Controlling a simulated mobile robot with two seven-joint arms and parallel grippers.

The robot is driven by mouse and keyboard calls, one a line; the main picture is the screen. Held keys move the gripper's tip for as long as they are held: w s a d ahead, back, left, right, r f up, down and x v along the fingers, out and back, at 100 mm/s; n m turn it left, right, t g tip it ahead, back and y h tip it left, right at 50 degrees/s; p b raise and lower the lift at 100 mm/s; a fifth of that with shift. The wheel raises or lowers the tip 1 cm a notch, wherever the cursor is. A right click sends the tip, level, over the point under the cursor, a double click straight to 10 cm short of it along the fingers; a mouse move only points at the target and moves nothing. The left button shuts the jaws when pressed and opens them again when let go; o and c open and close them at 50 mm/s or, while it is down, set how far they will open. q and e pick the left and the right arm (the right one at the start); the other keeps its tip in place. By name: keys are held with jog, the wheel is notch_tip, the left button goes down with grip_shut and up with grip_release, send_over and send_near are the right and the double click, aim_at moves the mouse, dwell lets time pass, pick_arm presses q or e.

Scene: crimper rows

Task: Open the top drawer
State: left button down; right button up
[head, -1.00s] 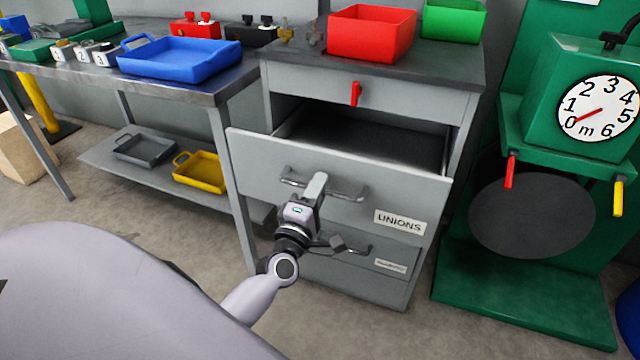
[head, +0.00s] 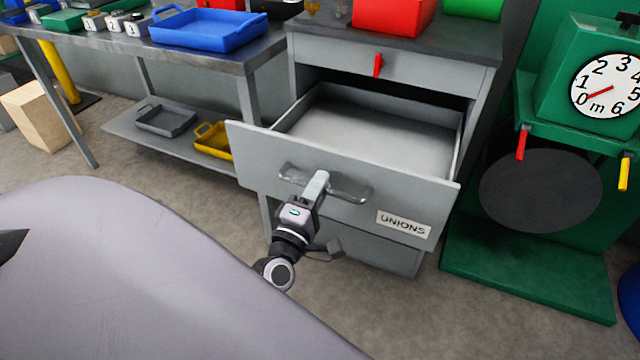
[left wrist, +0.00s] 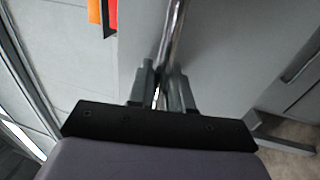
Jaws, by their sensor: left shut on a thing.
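The grey drawer labelled UNIONS (head: 255,158) stands well out of the grey cabinet (head: 477,85), and its bare pale inside shows. Its metal bar handle (head: 352,190) runs across the front. My left gripper (head: 318,182) is shut on this handle. In the left wrist view the two fingers (left wrist: 159,88) are closed around the handle bar (left wrist: 175,35). Above the open drawer is a narrow grey front (head: 430,75) with a red catch (head: 378,65) hanging down; this front is flush with the cabinet. My right gripper is not in view.
A workbench (head: 215,60) with a blue tray (head: 208,28) stands left of the cabinet. Its lower shelf holds a grey tray (head: 165,120) and a yellow tray (head: 212,140). A green scale (head: 570,65) stands close on the right. Floor in front is clear.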

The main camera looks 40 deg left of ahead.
pick_arm(q)
jog(key=c, duration=1.2)
grip_release()
jog(key=v, duration=0.7)
jog(key=shift+b, duration=0.35)
jog(key=s+d+f+m+g+h+p, duration=0.3)
jog(key=d+m+h+p, duration=0.5)
jog(key=m, duration=0.6)
jog(key=s+d+f+m+g+y+p, duration=0.1)
jog(key=s+d+f+m+g+p, duration=0.1)
jog(key=s+m+g, duration=0.4)
jog(key=s+f+m, duration=0.1)
jog(key=m, duration=0.2)
jog(key=shift+f, duration=0.25)
